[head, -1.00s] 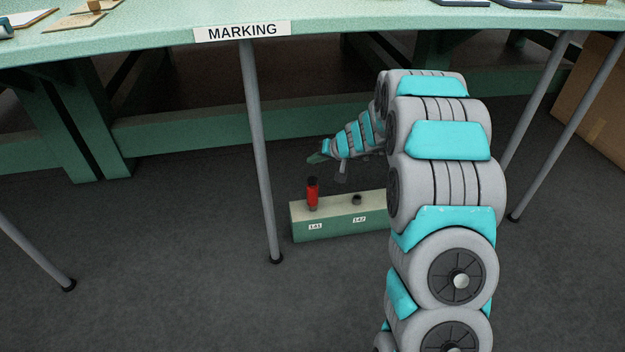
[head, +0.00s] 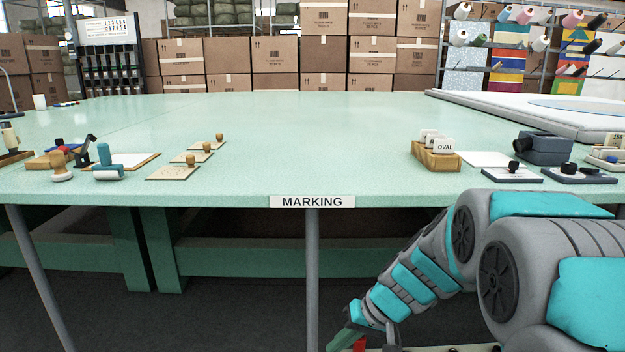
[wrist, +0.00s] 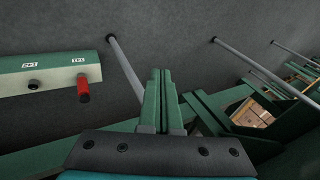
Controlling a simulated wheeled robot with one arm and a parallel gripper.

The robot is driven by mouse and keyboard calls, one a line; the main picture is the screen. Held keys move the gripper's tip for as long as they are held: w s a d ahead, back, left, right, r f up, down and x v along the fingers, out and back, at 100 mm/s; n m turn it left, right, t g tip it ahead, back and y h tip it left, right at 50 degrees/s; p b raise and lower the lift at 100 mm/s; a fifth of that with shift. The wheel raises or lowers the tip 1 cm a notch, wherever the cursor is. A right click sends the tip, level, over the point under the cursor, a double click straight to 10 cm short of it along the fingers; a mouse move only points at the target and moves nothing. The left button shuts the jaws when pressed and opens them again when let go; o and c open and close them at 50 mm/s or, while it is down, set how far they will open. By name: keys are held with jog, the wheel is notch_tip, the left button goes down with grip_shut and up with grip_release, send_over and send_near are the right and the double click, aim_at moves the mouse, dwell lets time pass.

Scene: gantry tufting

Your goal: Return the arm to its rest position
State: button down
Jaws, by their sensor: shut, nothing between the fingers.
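My arm reaches down in front of the table from the lower right in the head view. My gripper (wrist: 163,75) shows in the wrist view with its two green fingers together and nothing between them. It is also partly in the head view (head: 348,338) at the bottom edge, below the tabletop. A green block (wrist: 58,72) with number labels lies to the left of the fingers in the wrist view. A red cylinder (wrist: 83,90) stands in the block, apart from the fingers. A dark round fitting (wrist: 34,85) sits beside it.
The mint table (head: 300,125) with a MARKING sign (head: 312,202) stands above my gripper. Stamps and pads line its front edge; its middle is clear. Grey table legs (head: 312,270) and green beams (head: 250,258) stand near the arm. Cartons (head: 275,55) are behind.

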jog(key=s+d+r+g+h+p, duration=0.1)
jog(key=s+d+r+h, duration=0.1)
jog(key=s, duration=0.7)
jog(key=s+d+r+g+h+p, duration=0.1)
jog(key=s+d, duration=0.3)
jog(key=s, duration=0.5)
jog(key=s+d+r+g+h+p, duration=0.1)
jog(key=s+d+r, duration=0.3)
jog(key=s, duration=0.6)
jog(key=shift+m+g+h+p, duration=0.4)
jog(key=shift+h+p, duration=0.5)
jog(key=shift+s, duration=0.1)
